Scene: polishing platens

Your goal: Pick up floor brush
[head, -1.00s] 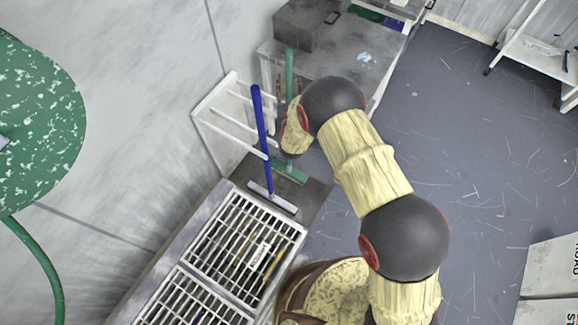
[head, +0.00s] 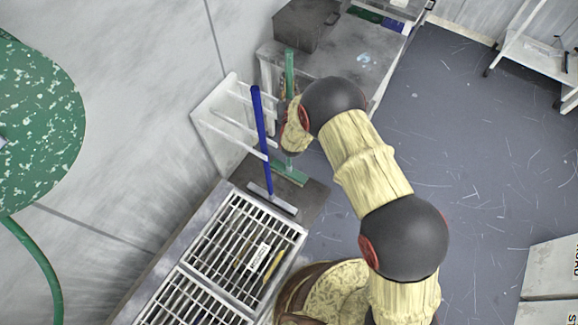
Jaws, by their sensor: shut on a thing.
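A green floor brush (head: 289,68) stands upright beside the rack, its green head (head: 288,174) low down near the dark base plate. My gripper (head: 289,150) is at the brush's handle, mostly hidden under my wrist, and is shut on it. The middle of the handle is covered by my wrist. Whether the brush head touches the plate is not clear. A blue-handled tool (head: 262,140) with a pale wide head (head: 271,199) stands just left of the green brush, apart from my gripper.
White rack (head: 208,112) with prongs stands behind both tools. A grey table (head: 350,62) with a dark box (head: 305,24) is close behind. A slatted grate (head: 222,270) lies in front. A green speckled platen (head: 40,115) is at left. Open floor (head: 475,140) lies right.

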